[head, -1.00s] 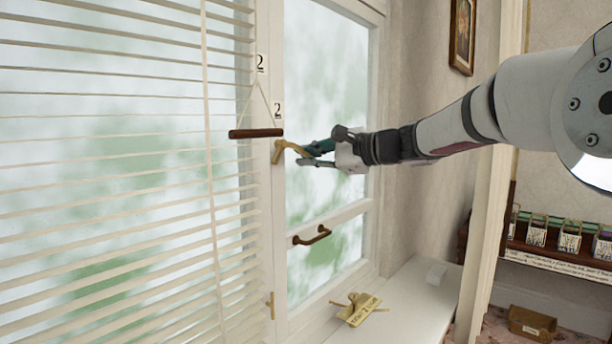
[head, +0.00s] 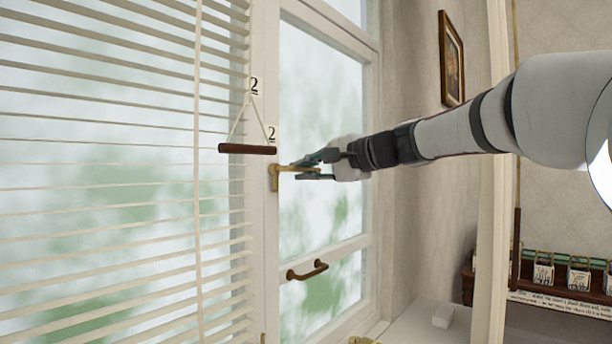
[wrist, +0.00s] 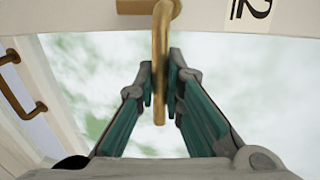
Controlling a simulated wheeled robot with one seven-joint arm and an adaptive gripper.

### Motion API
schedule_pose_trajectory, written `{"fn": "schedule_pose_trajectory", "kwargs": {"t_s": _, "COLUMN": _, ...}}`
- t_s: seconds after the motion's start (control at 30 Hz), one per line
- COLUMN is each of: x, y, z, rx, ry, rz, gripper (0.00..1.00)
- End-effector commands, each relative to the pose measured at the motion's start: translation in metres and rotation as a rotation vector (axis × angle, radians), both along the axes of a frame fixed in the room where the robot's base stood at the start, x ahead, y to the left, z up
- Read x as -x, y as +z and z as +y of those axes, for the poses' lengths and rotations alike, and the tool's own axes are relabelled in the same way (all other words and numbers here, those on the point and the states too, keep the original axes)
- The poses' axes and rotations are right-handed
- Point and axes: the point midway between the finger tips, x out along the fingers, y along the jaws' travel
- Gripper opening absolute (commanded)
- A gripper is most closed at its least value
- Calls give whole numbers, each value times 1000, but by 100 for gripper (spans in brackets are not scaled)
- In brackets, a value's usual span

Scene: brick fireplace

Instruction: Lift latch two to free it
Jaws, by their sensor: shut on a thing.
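Latch two is a brass latch (head: 275,177) on the window frame, just below a "2" label (head: 271,134). Its handle points right, roughly level in the head view. My gripper (head: 300,172) comes from the right and is shut on the handle. In the wrist view the brass handle (wrist: 160,65) runs down between the two fingertips of my gripper (wrist: 161,88). The fingers partly hide the handle's outer end in the head view.
A wooden bar (head: 247,149) hangs on a cord just left of the latch, in front of the white blinds (head: 100,190). A brown pull handle (head: 307,270) is on the sash below. A framed picture (head: 451,58) hangs on the right wall.

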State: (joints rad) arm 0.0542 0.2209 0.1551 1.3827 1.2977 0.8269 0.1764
Motion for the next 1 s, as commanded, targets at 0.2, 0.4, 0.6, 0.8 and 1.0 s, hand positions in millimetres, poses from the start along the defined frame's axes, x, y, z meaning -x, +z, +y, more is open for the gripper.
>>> {"fn": "schedule_pose_trajectory", "kwargs": {"t_s": 0.2, "x": 0, "y": -1, "z": 0, "rx": 3, "ry": 2, "rz": 1, "gripper": 0}}
{"fn": "schedule_pose_trajectory", "kwargs": {"t_s": 0.4, "x": 0, "y": -1, "z": 0, "rx": 2, "ry": 2, "rz": 1, "gripper": 30}}
{"fn": "schedule_pose_trajectory", "kwargs": {"t_s": 0.6, "x": 0, "y": -1, "z": 0, "rx": 1, "ry": 1, "rz": 1, "gripper": 30}}
{"fn": "schedule_pose_trajectory", "kwargs": {"t_s": 0.8, "x": 3, "y": 1, "z": -4, "rx": 0, "ry": -1, "rz": 0, "gripper": 30}}
{"fn": "schedule_pose_trajectory", "kwargs": {"t_s": 1.0, "x": 21, "y": 7, "z": -29, "rx": 1, "ry": -5, "rz": -1, "gripper": 30}}
